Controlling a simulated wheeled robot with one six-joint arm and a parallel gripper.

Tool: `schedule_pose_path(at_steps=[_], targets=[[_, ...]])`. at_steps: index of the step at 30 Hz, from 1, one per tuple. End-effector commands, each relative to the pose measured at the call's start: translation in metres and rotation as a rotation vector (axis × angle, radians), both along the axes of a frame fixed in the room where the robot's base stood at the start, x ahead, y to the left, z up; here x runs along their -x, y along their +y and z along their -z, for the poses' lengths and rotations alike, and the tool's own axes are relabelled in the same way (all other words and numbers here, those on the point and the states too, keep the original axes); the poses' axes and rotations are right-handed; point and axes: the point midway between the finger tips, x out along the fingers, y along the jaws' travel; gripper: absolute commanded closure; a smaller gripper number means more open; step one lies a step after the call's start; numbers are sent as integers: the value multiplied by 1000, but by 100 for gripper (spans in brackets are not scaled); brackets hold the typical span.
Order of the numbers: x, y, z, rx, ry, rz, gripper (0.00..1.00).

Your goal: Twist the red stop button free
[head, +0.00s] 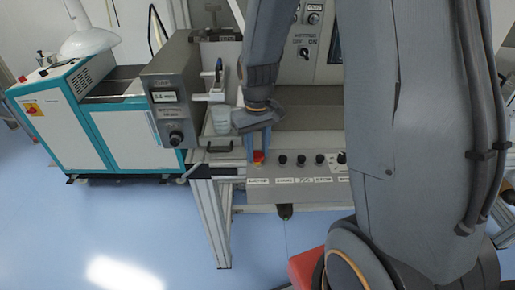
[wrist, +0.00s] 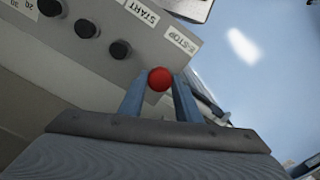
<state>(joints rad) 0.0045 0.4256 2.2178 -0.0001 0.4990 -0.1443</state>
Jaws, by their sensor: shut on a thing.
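The red stop button (wrist: 159,79) sits between the tips of my gripper (wrist: 160,92) in the wrist view, by the label E-STOP. In the head view the red button (head: 258,157) shows at the left end of the grey control panel (head: 310,190), with my gripper (head: 255,148) reaching down onto it from above. The blue fingers are shut on the button, one on each side. The button's base is hidden, and I cannot tell how far it is turned.
Several black knobs (head: 300,160) stand in a row right of the button; they also show in the wrist view (wrist: 120,49). A grey box with a display (head: 165,97) and a clear cup (head: 221,118) are to the left. Blue floor lies open in front.

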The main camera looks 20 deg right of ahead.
Motion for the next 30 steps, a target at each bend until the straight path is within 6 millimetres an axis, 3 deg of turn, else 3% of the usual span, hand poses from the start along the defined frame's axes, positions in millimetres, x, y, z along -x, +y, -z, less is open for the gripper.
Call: schedule_pose_path(at_steps=[13,30], targets=[[-1,0,-1,0,-2,252,92],[-2,0,-1,0,-4,298,92]])
